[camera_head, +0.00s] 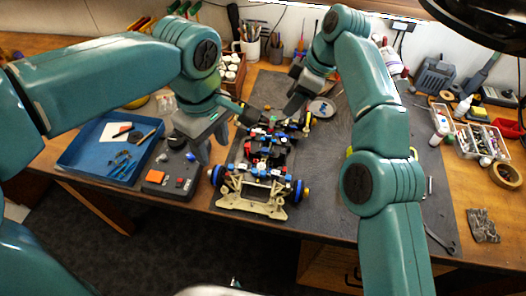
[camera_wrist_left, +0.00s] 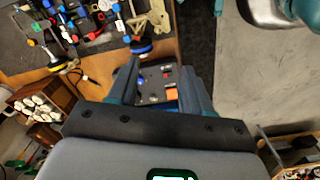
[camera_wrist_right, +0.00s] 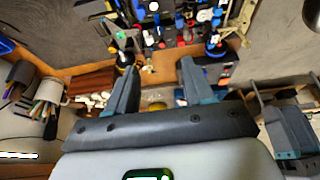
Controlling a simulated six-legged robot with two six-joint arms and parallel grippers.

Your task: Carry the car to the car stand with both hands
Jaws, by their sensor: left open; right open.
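The RC car (camera_head: 262,165), an open chassis with blue-rimmed wheels and a cream front plate, rests near the front edge of the dark mat. It also shows at the top of the left wrist view (camera_wrist_left: 90,18) and the right wrist view (camera_wrist_right: 180,22). My left gripper (camera_head: 208,148) is open and empty, left of the car, fingers pointing down. My right gripper (camera_head: 293,104) is open and empty, behind the car towards its far right end. Neither gripper visibly touches the car. I cannot make out a separate car stand.
A dark box with red buttons (camera_head: 156,177) sits left of the car, near my left gripper. A blue tray (camera_head: 85,160) with tools is further left. Tool cups (camera_head: 248,45) stand at the back. Several parts boxes and tape lie right. The mat right of the car looks mostly clear.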

